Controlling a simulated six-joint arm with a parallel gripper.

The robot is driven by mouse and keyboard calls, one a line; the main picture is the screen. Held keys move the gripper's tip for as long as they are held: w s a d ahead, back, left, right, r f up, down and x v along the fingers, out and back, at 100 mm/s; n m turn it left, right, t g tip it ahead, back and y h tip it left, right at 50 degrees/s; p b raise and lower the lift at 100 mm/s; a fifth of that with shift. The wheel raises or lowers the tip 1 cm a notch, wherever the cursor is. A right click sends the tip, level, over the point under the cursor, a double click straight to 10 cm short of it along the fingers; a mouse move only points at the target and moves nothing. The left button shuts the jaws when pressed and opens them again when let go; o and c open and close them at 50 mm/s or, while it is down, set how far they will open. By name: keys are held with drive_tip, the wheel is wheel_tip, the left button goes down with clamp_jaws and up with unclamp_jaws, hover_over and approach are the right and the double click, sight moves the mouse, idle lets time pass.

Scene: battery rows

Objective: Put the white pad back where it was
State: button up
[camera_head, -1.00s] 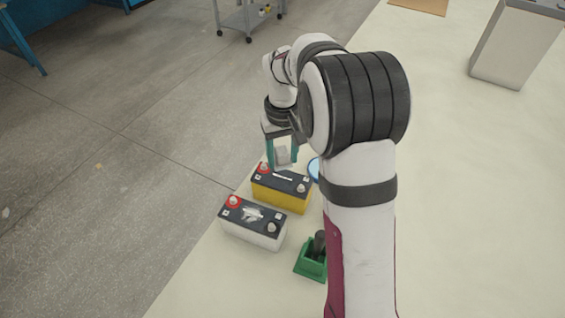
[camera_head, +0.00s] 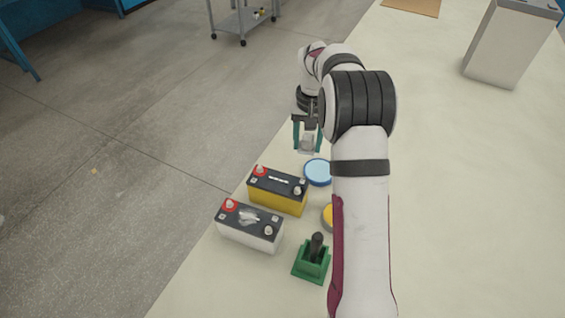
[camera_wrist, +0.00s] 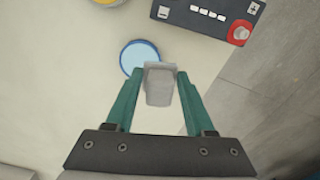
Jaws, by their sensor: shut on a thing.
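My gripper (camera_head: 307,138) is shut on the white pad (camera_wrist: 159,86), a small pale grey-white block between its teal fingers. The pad also shows below the fingers in the head view (camera_head: 306,146). My gripper holds it above the table, beyond the blue round dish (camera_head: 317,173). In the wrist view the pad's upper end overlaps the edge of the blue dish (camera_wrist: 141,56). The pad appears clear of the table, but its exact height cannot be told.
A yellow battery (camera_head: 277,196) and a white battery (camera_head: 248,235) stand near the table's left edge. A green holder (camera_head: 310,264) with a black-handled tool stands in front. A yellow round dish (camera_head: 328,216) is partly hidden by my arm. A grey box (camera_head: 500,50) stands far right.

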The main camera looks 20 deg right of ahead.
drive_tip(key=w+d+f+m, duration=0.1)
drive_tip(key=d+f+m, duration=0.15)
drive_tip(key=d, duration=0.25)
hover_over(282, 162)
drive_tip(key=shift+m, duration=0.25)
drive_tip(key=f, duration=0.6)
drive_tip(key=shift+s+d+f, duration=0.15)
drive_tip(key=shift+d+f, duration=0.05)
drive_tip(key=shift+f, duration=0.05)
drive_tip(key=shift+a+f, duration=0.15)
drive_tip(key=shift+f, duration=2.05)
drive_tip(key=o, duration=1.2)
